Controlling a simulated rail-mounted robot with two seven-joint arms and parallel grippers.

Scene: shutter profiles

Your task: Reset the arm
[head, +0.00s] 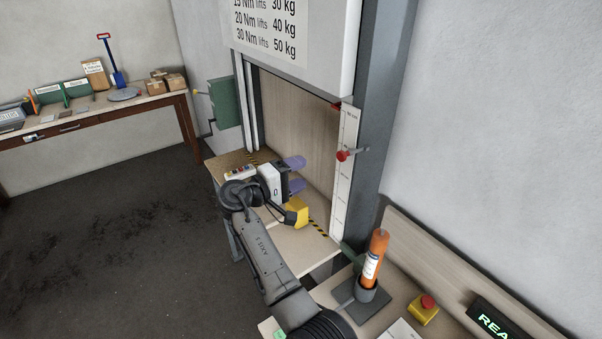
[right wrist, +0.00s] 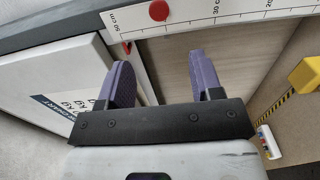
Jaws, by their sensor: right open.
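My right gripper (head: 295,174) is open, with its two purple fingers apart and nothing between them. It is in front of the wooden panel in the shutter frame, above the small light wooden bench (head: 300,250). In the right wrist view the gripper (right wrist: 163,80) has its fingers pointing toward the white scale strip (right wrist: 190,22), apart from it as far as I can tell. My right arm comes in from the bottom of the head view. My left gripper is not in view.
A yellow block (head: 297,211) stands close to the right gripper. The scale strip carries a red knob (head: 343,156). An orange tube (head: 375,258) stands in a dark holder (head: 366,294) beside a red-topped emergency button (head: 427,302). A cluttered table (head: 90,116) is far left; open floor lies before it.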

